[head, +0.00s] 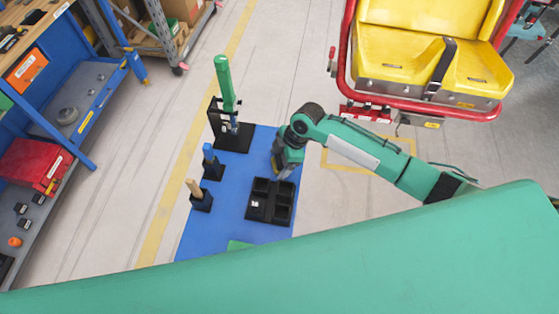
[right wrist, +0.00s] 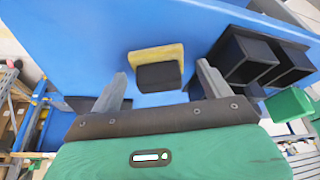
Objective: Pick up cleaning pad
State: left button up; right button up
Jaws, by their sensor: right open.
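The cleaning pad looks like a small yellow pad with a black block on it (right wrist: 158,62). In the right wrist view it sits on the blue table (right wrist: 70,40), between the spread fingertips. My right gripper (head: 284,172) is open and empty; it also shows in the right wrist view (right wrist: 162,76). It hangs over the table just beyond the black compartment tray (head: 256,205). In the head view the gripper mostly hides the pad's place. I cannot tell whether the fingers are level with the pad. My left gripper is not in view.
The tray (right wrist: 243,60) stands right of the pad in the wrist view. A green-handled tool (head: 224,82), a blue-topped holder (head: 212,165) and a tan-handled holder (head: 200,200) stand along the table's left side. A yellow seat unit (head: 400,60) is at upper right. Floor surrounds the table.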

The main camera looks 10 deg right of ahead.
jog(key=c, duration=1.1)
